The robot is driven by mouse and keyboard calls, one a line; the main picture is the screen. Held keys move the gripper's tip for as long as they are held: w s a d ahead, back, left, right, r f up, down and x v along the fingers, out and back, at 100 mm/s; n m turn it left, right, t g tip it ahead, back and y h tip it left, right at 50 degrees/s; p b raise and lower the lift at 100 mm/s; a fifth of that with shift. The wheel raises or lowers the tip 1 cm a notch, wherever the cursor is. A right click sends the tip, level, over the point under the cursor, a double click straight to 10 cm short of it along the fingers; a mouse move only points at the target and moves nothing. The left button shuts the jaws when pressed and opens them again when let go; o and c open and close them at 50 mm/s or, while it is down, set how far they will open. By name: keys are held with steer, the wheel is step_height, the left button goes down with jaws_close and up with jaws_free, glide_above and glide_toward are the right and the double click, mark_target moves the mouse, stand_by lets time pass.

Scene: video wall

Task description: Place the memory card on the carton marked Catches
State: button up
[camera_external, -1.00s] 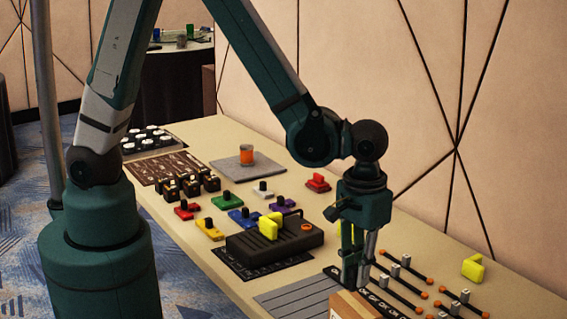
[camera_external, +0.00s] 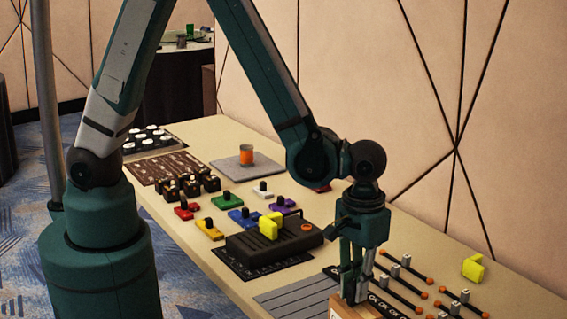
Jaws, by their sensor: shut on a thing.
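My gripper (camera_external: 355,297) points down at the lower middle of the view, shut, with its fingertips at the brown carton (camera_external: 343,312). The thing between its fingers is too small and hidden to make out; I take it to be the memory card. The carton is cut off by the bottom edge, and no marking can be read on its visible part. I cannot tell whether the held thing touches the carton.
A black device with a yellow block (camera_external: 270,226) stands left of my gripper. Sliders with orange ends (camera_external: 402,293) and another yellow block (camera_external: 473,267) lie to the right. Coloured knob blocks (camera_external: 227,202) and an orange cup (camera_external: 246,155) are farther back. A grey ribbed mat (camera_external: 290,300) lies at front.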

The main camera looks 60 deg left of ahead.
steer(key=shift+f, duration=0.2)
steer(key=o, duration=0.8)
steer(key=shift+r, duration=0.2)
steer(key=shift+r+p, duration=0.5)
steer(key=shift+r, duration=5.5)
